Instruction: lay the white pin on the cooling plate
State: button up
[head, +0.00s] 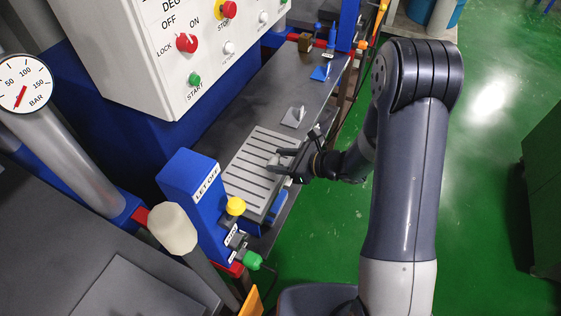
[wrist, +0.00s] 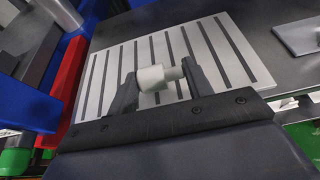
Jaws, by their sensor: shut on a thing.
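My gripper (wrist: 157,88) is shut on the white pin (wrist: 151,78), which lies crosswise between the two dark fingers in the wrist view. The pin has a thick part on the left and a thinner end on the right. The cooling plate (head: 245,178) is a light slab with dark parallel slots on the grey bench. In the head view my gripper (head: 279,160) is over the plate's right part, and the pin is hard to make out there. In the wrist view the plate (wrist: 205,42) spreads behind the pin. I cannot tell whether the pin touches it.
A small grey plate with a handle (head: 293,117) is beyond the cooling plate. The white control panel (head: 165,50) rises behind the bench.

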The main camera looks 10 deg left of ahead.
jog(key=shift+f, duration=0.45)
jog(key=shift+f, duration=0.2)
jog(key=o, duration=1)
jog(key=shift+o, duration=0.2)
jog(key=shift+r, duration=0.1)
jog(key=shift+r, duration=0.2)
jog(key=v, duration=1.2)
jog(key=shift+f+b, duration=0.15)
jog(key=shift+b, duration=0.3)
